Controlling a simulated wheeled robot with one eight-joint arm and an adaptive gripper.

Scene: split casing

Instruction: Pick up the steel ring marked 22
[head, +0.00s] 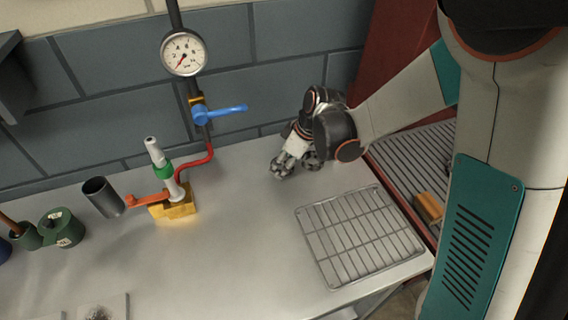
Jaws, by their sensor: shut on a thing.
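My gripper (283,170) is low over the back of the pale table, near the tiled wall and to the left of the wire rack. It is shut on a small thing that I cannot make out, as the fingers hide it. I cannot pick out a steel ring or a mark 22 anywhere in the head view, so I cannot tell whether the held thing is that ring.
A wire rack (360,235) lies at the table's front right. Left stands a brass block (173,207) with an orange lever (147,200) beside a tilted grey cylinder (103,197). Green pots (62,228) are far left. A blue-handled valve (220,113) and gauge (184,53) are behind.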

